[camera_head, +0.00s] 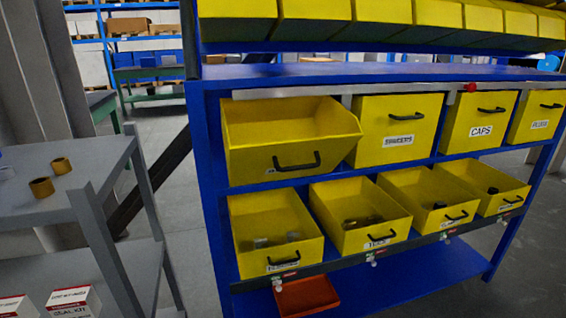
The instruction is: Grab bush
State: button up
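Two brass-coloured ring-shaped parts, which look like bushes, sit on the top shelf of a grey cart (100,150) at the left. The nearer bush (41,187) is close to the shelf's left side. The other bush (61,165) is just behind it to the right, apart from it. A yellow bin at lower left of the blue rack (258,232) holds a few small grey and dark parts; its label is too small to read surely. My gripper is not in view.
The blue rack (207,140) fills the middle and right, with several yellow bins; the upper left bin (290,135) is tilted outward. A red tray (306,296) is low on the rack. White boxes (72,301) stand on the cart's lower shelf. Floor shows between cart and rack.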

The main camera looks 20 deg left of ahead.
aim_at(59, 165)
jog(key=j+u, duration=0.15)
jog(key=u, duration=1.9)
jog(key=i+l, duration=0.15)
jog(key=i, duration=0.25)
jog(key=i+l+u, duration=0.15)
jog(key=i, duration=0.25)
jog(key=i+l, duration=0.15)
jog(key=i, duration=0.2)
jog(key=j+u, duration=0.05)
